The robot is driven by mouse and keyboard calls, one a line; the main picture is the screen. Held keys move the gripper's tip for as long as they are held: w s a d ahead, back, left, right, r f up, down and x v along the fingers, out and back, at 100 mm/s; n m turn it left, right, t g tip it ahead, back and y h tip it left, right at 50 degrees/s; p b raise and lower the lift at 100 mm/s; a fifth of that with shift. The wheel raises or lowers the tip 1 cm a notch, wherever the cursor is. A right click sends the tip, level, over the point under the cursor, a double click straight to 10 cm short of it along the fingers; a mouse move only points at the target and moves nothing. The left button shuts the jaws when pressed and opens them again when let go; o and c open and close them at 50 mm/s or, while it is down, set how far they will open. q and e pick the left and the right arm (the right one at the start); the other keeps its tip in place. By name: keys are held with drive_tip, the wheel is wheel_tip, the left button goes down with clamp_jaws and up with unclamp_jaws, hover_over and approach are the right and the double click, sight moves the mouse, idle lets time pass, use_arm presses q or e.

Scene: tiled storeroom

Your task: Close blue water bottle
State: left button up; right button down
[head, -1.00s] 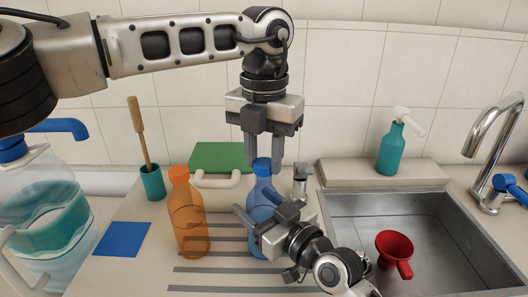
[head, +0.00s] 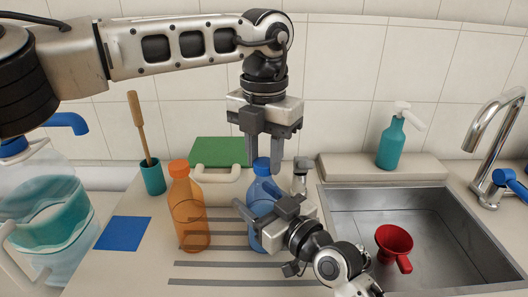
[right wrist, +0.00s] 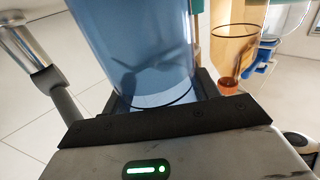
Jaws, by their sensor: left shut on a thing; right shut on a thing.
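The blue water bottle (head: 263,186) stands upright on the counter, left of the sink. Its blue cap (head: 262,164) is at the top, between the fingers of my left gripper (head: 264,163), which points straight down and is shut on it. The fingers partly hide the cap, so I cannot tell how it sits on the neck. My right gripper (head: 254,200) comes from the lower right and is shut around the bottle's body. The right wrist view shows the translucent blue bottle (right wrist: 140,50) close up between the fingers.
An orange bottle (head: 188,212) stands just left of the blue one. The sink (head: 450,262) with a red funnel (head: 394,242) is at the right. A blue mat (head: 123,233) lies flat.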

use_arm(q)
drive_tip(key=m, duration=1.7)
drive_tip(key=shift+m, duration=0.3)
drive_tip(key=m, duration=1.2)
drive_tip(key=shift+m, duration=0.4)
drive_tip(key=m, duration=0.7)
